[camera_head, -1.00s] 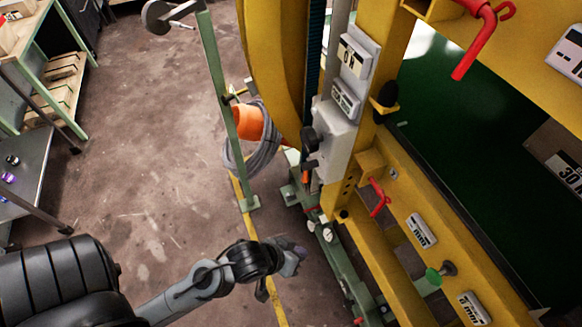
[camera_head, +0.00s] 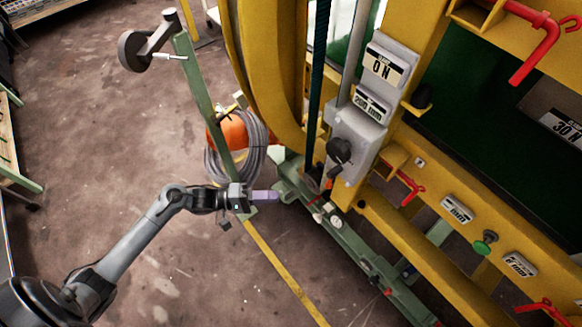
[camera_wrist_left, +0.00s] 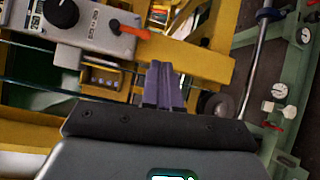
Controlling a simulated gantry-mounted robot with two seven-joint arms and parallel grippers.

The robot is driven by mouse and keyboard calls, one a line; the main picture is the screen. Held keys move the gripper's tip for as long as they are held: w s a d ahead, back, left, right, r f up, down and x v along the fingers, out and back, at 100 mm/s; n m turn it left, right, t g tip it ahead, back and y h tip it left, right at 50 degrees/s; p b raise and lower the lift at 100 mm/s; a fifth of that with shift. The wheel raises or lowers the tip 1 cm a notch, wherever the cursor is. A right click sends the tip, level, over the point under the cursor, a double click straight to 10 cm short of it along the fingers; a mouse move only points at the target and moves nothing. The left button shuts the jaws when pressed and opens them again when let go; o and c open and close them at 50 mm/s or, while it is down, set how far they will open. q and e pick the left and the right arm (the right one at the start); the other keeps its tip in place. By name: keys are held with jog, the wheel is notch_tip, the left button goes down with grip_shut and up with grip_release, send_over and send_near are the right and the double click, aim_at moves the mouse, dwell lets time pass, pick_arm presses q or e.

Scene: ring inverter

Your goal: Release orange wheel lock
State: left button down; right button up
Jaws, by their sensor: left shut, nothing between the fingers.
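My left gripper (camera_head: 276,197) is shut and empty, its purple fingers pointing right toward the yellow machine frame. In the left wrist view its fingers (camera_wrist_left: 162,72) are together at the centre. A small orange lever (camera_wrist_left: 130,29) sticks out of a grey control box (camera_wrist_left: 92,28) at upper left in that view, apart from the fingers. In the head view the lever (camera_head: 335,172) is small, below the black knob on the grey box (camera_head: 358,135), right of and above my gripper. I cannot tell for sure whether this lever is the wheel lock. My right gripper is not in view.
A green post (camera_head: 200,95) and coiled grey cable (camera_head: 245,160) stand just behind my left gripper. A green rail with gauges (camera_head: 335,221) runs along the yellow frame (camera_head: 440,235). Red handles (camera_head: 540,48) stick out at right.

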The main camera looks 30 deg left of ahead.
pick_arm(q)
jog(key=w+a+r, duration=0.3)
jog(key=a+r, duration=0.1)
jog(key=w+d+b, duration=0.1)
jog(key=w+d, duration=0.2)
jog(key=d, duration=0.3)
jog(key=w+d+m+b, duration=0.1)
jog(key=w+d, duration=0.2)
jog(key=d, duration=0.4)
jog(key=shift+w+r, duration=0.3)
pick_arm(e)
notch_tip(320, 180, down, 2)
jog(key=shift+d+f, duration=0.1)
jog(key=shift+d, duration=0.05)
pick_arm(q)
jog(key=shift+d, duration=0.1)
jog(key=shift+s+d+f+n, duration=0.1)
jog(key=shift+n, duration=0.2)
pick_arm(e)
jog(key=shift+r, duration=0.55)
pick_arm(q)
jog(key=shift+t+p, duration=0.3)
jog(key=shift+p, duration=0.15)
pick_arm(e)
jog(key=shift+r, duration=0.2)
